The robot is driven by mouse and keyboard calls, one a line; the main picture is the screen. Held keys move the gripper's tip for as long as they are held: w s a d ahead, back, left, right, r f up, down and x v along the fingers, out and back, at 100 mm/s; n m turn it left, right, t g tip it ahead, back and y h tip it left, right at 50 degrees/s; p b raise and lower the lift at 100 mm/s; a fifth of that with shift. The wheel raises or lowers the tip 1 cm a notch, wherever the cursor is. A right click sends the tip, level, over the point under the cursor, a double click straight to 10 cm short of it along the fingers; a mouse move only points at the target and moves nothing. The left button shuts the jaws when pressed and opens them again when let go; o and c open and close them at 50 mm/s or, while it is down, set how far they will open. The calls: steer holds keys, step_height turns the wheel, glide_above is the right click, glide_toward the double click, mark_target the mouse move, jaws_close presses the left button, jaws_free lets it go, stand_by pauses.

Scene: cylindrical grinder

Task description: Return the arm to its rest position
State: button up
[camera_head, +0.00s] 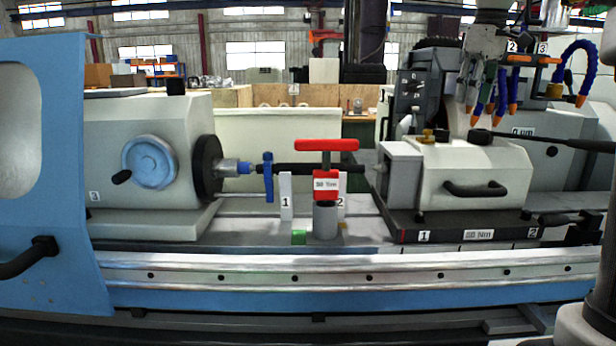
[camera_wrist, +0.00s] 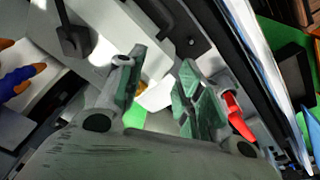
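Blue hoses with orange tips (camera_head: 588,72) are close to my gripper. A dark bar (camera_head: 310,169) spans the machine's middle, with a red T-shaped handle (camera_head: 326,145) before it. A blue handwheel (camera_head: 150,162) is at left. A blue door (camera_head: 62,230) stands at the left edge.

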steer(key=s+f+m+t, duration=0.1)
steer(key=s+f+m, duration=0.2)
steer(key=s+f, duration=0.7)
steer(key=s+a+f+m+t, duration=0.1)
steer(key=s+f+m, duration=0.1)
steer(key=s+f, duration=0.8)
steer(key=s, duration=0.8)
steer(key=shift+s+a+m+t, duration=0.15)
steer(key=shift+a+m+t, duration=0.15)
steer(key=shift+m, duration=0.1)
